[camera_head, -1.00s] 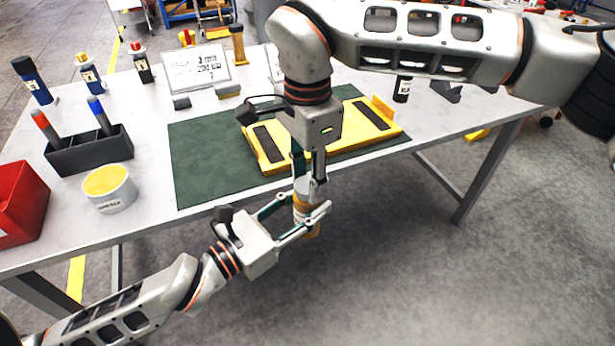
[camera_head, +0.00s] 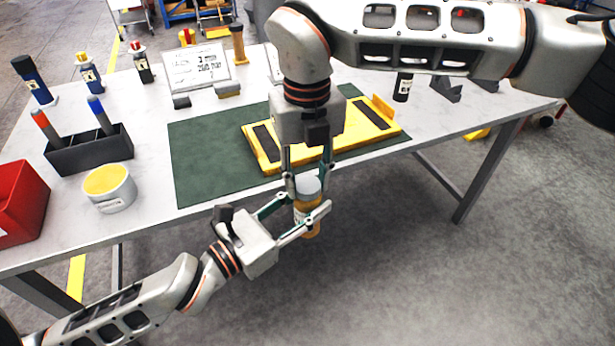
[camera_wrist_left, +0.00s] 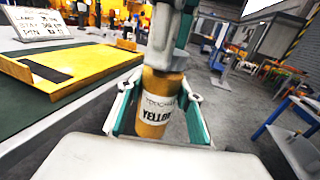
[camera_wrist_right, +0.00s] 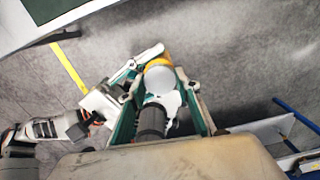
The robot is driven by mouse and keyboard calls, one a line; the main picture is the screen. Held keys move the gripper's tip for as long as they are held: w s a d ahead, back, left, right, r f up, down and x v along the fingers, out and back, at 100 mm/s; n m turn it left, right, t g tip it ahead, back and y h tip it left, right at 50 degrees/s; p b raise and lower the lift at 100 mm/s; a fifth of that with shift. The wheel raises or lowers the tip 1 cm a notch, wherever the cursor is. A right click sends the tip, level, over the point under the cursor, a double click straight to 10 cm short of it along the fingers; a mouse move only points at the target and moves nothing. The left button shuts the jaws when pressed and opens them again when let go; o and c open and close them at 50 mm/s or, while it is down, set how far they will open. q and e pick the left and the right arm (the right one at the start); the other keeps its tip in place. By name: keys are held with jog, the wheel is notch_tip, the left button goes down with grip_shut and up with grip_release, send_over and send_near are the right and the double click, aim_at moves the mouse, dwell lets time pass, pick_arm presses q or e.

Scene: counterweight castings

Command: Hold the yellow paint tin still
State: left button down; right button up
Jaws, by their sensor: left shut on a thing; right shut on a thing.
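The yellow paint tin (camera_head: 306,228) is upright in the air just off the table's front edge, with a grey lid (camera_head: 308,185). Its label reads "YELLOW" in the left wrist view (camera_wrist_left: 154,110). My left gripper (camera_head: 306,206) is shut around the tin's body from the side. My right gripper (camera_head: 308,178) points down from above and is shut on the lid, its fingers on either side. The lid also shows between the fingers in the right wrist view (camera_wrist_right: 160,79). The tin's far side is hidden.
The table (camera_head: 150,235) bears a green mat (camera_head: 205,165) with a yellow plate with dark strips (camera_head: 262,157). A white tub with a yellow top (camera_head: 112,200), a black holder (camera_head: 90,155) and a red bin (camera_head: 20,205) stand at left.

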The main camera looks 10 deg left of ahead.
jog(key=m, duration=1.1)
jog(key=o, duration=1.2)
jog(key=shift+r, duration=2.25)
jog(key=shift+c, duration=0.2)
